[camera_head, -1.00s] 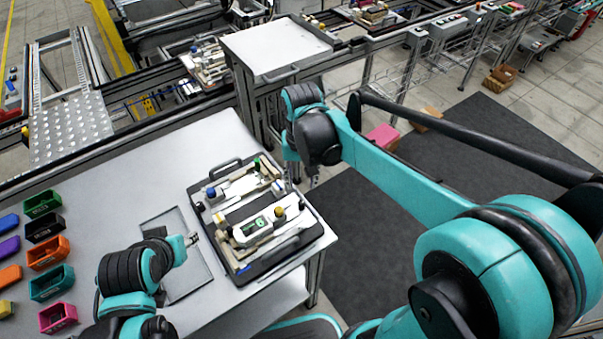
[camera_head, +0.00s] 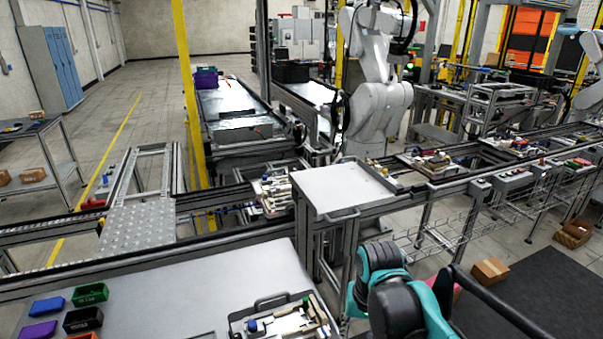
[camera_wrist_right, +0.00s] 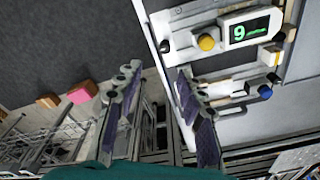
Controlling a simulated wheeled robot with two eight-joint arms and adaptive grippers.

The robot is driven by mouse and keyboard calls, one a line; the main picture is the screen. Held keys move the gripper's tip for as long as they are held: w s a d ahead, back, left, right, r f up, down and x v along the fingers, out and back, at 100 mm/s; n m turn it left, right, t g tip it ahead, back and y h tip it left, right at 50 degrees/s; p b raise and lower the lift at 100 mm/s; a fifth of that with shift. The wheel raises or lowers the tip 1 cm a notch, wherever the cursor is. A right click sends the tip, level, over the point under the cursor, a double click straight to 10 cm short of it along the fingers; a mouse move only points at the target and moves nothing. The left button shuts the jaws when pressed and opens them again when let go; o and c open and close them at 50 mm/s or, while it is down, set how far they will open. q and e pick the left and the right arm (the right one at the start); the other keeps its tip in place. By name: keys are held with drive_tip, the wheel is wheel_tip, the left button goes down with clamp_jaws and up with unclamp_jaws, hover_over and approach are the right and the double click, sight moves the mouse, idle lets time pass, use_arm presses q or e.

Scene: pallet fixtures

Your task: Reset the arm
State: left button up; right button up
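My right arm (camera_head: 392,297) comes up from the bottom edge of the head view, teal and black, with its wrist end raised right of the grey table (camera_head: 190,285). Its gripper is hidden there. In the right wrist view my right gripper (camera_wrist_right: 157,78) is open and empty, its two dark fingers wide apart. The pallet fixture (camera_head: 240,326) lies on the table at the bottom of the head view, partly cut off. In the wrist view its white device with a green "9" display (camera_wrist_right: 249,30) shows right of the fingers, apart from them. My left gripper is out of view.
Several small bins, such as a green bin (camera_head: 90,294) and a black bin (camera_head: 83,320), sit at the table's left. A white-topped stand (camera_head: 345,188) and conveyor lines lie beyond. Cardboard boxes (camera_head: 490,271) stand on the floor at right.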

drive_tip(key=s+d+f+n+t, duration=0.1)
drive_tip(key=s+d+t, duration=0.3)
drive_tip(key=s, duration=0.4)
drive_tip(key=shift+s+f+n+t, duration=0.15)
drive_tip(key=shift+f+n+t, duration=0.3)
drive_tip(key=shift+t, duration=0.45)
drive_tip(key=shift+r, duration=0.1)
idle(0.9)
